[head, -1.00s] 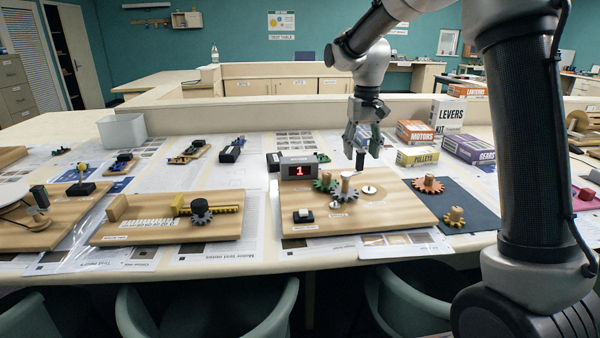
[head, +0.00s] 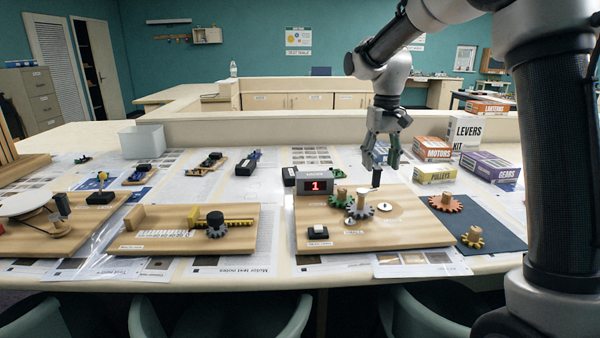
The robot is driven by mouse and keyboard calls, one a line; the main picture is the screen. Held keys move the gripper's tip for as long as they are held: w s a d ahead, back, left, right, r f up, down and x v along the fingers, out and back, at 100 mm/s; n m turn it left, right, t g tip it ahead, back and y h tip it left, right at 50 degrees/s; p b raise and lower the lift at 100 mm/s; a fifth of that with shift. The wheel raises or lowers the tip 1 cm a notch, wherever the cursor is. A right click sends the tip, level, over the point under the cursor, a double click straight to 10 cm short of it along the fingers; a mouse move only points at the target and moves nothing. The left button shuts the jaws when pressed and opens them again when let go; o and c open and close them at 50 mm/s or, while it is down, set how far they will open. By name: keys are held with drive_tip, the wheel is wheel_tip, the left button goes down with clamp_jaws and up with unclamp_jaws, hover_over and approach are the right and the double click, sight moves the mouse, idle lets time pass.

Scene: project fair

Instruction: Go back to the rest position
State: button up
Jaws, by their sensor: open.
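My gripper (head: 380,162) hangs over the back of the gear board (head: 410,232), fingers pointing down, open, with nothing visible between the fingers. A small dark upright piece (head: 376,179) shows just below the fingertips; a gap between them is hard to judge. A black switch box (head: 318,235) sits at the front left.
An orange gear (head: 445,203) and a yellow gear (head: 472,238) lie right, around the dark mat (head: 500,232). Boxes, including Pulleys (head: 435,174) and Motors (head: 432,150), stand behind right. A rack board (head: 190,240) lies left. A low partition (head: 270,129) runs behind.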

drive_tip(key=s+d+r+t, duration=0.1)
drive_tip(key=s+d, duration=0.2)
drive_tip(key=s, duration=0.7)
drive_tip(key=s+d+r+t, duration=0.1)
drive_tip(key=s+d, duration=0.3)
drive_tip(key=s, duration=0.6)
drive_tip(key=s+d+r+t, duration=0.1)
drive_tip(key=s+d+t, duration=0.1)
drive_tip(key=s, duration=0.9)
drive_tip(key=shift+d+m+t, duration=0.3)
drive_tip(key=shift+d, duration=0.4)
